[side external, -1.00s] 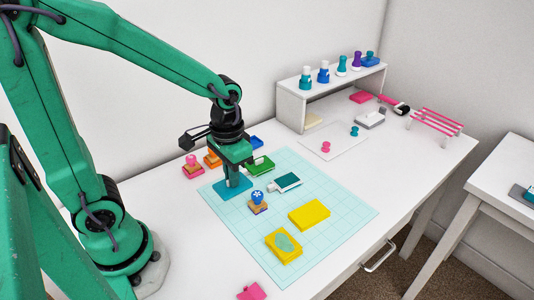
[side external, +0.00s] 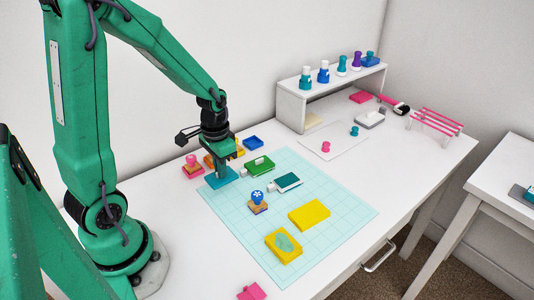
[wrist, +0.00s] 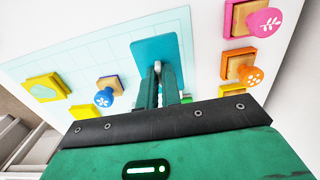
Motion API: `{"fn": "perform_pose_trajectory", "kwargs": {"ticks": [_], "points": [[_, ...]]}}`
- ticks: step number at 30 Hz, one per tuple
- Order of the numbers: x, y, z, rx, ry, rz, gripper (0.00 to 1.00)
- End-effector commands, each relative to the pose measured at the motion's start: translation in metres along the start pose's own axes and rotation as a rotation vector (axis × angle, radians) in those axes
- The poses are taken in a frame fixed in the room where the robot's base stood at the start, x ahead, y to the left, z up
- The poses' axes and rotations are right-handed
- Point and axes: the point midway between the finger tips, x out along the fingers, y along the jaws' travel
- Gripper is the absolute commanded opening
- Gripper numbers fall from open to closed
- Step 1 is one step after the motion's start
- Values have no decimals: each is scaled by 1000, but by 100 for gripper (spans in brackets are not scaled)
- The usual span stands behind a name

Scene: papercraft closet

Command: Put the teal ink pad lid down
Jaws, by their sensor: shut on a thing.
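The teal ink pad lid (side external: 222,179) is a flat teal rectangle near the mat's far-left corner. In the wrist view the lid (wrist: 152,46) spreads out beyond my fingertips. My gripper (side external: 221,168) points down and is shut on the lid; in the wrist view my two fingers (wrist: 158,72) are close together at its near edge. I cannot tell whether the lid touches the surface or hangs just above it. A dark teal ink pad (side external: 287,182) with a white edge lies on the mat to the right.
On the pale gridded mat (side external: 333,190) are a green pad (side external: 260,166), a blue-knobbed stamp (side external: 257,198) and two yellow pieces (side external: 310,214). Pink (side external: 192,165) and orange (wrist: 250,75) stamps stand close beside the lid. A white shelf (side external: 293,107) stands at the back. The mat's right side is clear.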

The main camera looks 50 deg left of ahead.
Motion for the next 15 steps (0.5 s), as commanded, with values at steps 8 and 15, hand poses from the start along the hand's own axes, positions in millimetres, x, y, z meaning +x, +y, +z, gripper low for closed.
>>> {"fn": "perform_pose_trajectory", "kwargs": {"ticks": [8, 15], "points": [[6, -10, -3, 1, 2, -1, 0], [14, -10, -2, 1, -1, 0, 0]]}}
